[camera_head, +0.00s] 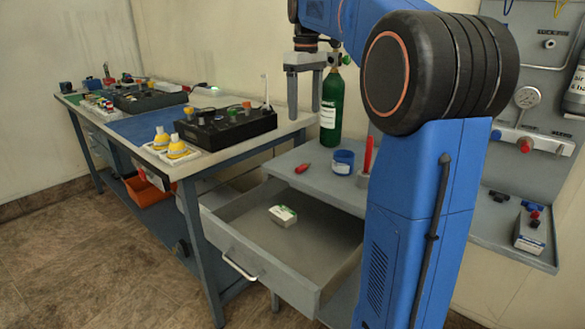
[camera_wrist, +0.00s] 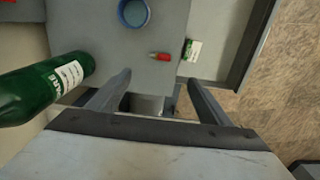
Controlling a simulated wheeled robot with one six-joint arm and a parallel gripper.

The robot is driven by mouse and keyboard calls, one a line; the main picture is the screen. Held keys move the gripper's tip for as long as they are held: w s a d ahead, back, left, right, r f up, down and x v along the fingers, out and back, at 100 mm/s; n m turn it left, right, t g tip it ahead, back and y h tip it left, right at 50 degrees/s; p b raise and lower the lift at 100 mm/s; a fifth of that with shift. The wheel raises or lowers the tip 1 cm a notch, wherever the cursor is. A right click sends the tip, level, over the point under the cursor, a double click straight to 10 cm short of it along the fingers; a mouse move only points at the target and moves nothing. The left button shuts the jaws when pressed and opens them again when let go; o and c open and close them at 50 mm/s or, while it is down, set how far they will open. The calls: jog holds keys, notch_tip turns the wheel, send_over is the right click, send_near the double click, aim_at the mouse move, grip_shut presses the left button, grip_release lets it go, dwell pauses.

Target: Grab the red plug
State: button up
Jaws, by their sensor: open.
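The red plug (camera_head: 303,168) lies on its side on the grey side table (camera_head: 325,187), left of a blue cup. In the wrist view the red plug (camera_wrist: 159,56) lies near the table edge, just beyond the space between my fingers. My gripper (camera_head: 305,108) points down with its two fingers apart and nothing between them. It is above and apart from the plug. In the wrist view both fingers of my gripper (camera_wrist: 160,84) are spread wide.
A green bottle (camera_head: 331,105) stands close to my gripper, and to its left in the wrist view. A blue cup (camera_head: 343,162) and an upright red object (camera_head: 369,154) stand right of the plug. An open drawer (camera_head: 318,237) below holds a small white-and-green box (camera_head: 283,215).

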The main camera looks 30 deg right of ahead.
aim_at(304, 167)
notch_tip(304, 167, down, 17)
jog(key=shift+w+f, duration=0.1)
jog(key=shift+f, duration=0.05)
dwell(0.7)
jog(key=c, duration=1.1)
